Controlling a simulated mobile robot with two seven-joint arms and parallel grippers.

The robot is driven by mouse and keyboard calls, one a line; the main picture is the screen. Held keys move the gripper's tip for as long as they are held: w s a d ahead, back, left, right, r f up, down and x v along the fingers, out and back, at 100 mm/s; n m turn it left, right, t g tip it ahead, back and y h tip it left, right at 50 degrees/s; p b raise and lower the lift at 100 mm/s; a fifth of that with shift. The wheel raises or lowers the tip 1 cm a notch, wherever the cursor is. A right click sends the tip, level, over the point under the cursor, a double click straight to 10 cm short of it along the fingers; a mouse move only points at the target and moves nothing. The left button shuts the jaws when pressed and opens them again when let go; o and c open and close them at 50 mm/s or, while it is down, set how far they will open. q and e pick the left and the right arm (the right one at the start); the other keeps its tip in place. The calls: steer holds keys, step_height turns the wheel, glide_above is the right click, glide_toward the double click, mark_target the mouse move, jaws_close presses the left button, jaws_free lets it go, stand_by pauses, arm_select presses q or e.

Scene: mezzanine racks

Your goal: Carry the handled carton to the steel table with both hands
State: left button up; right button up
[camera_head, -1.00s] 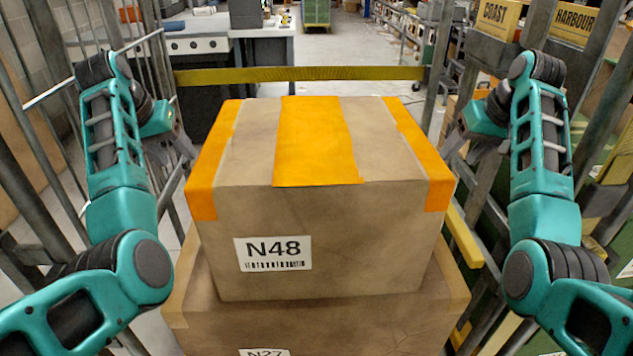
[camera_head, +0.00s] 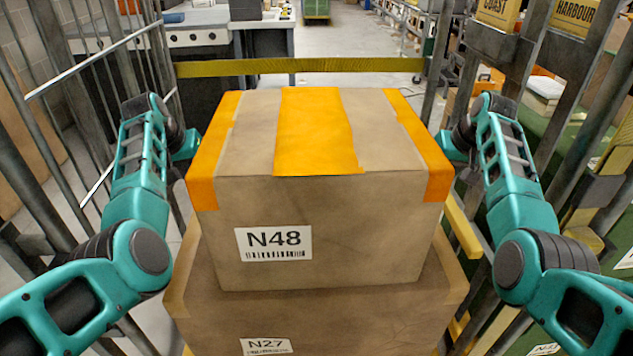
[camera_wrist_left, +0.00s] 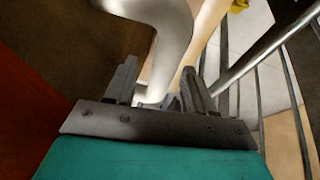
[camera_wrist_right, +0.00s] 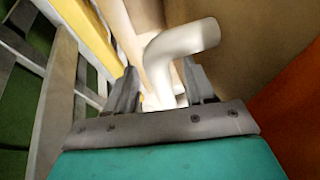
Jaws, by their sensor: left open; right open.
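The handled carton (camera_head: 325,235) is brown with orange tape and an N48 label. It sits level on a larger carton marked N27 (camera_head: 325,315). In the left wrist view, my left gripper (camera_wrist_left: 160,88) is open, with a pale bent handle (camera_wrist_left: 172,45) running down between its fingers. In the right wrist view, my right gripper (camera_wrist_right: 160,88) is open, with a similar pale handle (camera_wrist_right: 182,42) between its fingers. I cannot tell whether the fingers touch the handles. In the head view both grippers are hidden at the carton's sides.
Metal bar sides (camera_head: 52,200) stand close on the left and right. A yellow bar (camera_head: 300,67) crosses behind the carton. A grey table with equipment (camera_head: 262,28) stands beyond it at the back left. Open floor (camera_head: 350,40) lies at the back centre.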

arm_select(q)
steer(key=shift+x, duration=1.2)
arm_select(e)
steer(key=shift+x, duration=1.25)
arm_select(q)
jaws_close()
arm_select(e)
jaws_close()
arm_select(q)
steer(key=shift+w+r, duration=0.15)
steer(key=shift+r, duration=0.15)
arm_select(e)
steer(key=shift+w+r, duration=0.15)
steer(key=shift+r, duration=0.2)
